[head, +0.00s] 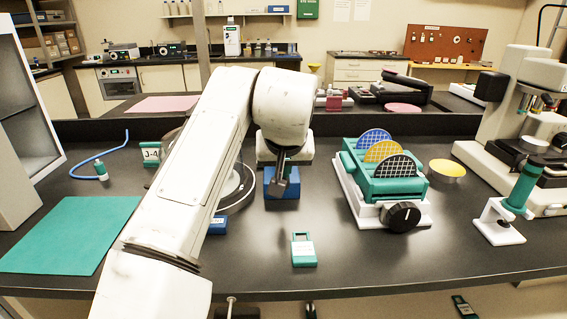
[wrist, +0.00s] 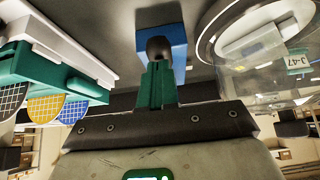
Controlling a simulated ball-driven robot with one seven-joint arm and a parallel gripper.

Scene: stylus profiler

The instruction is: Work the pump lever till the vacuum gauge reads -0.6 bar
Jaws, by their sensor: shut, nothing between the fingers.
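A blue block (head: 284,190) with a dark knobbed lever stands on the bench near its middle, and I take it for the pump. In the wrist view the blue block (wrist: 172,35) is at top centre with a round black knob (wrist: 158,47) in front of it. My gripper (head: 283,178) is above the blue block in the head view. In the wrist view my gripper (wrist: 157,66) shows its green fingers together, right at the knob, with nothing between them. I cannot tell whether they touch it. I cannot make out a vacuum gauge or its reading.
A round clear-walled chamber (wrist: 228,70) stands beside the blue block, partly hidden behind my arm in the head view. A green wafer rack (head: 385,185) is to the right. A teal mat (head: 70,235) lies left.

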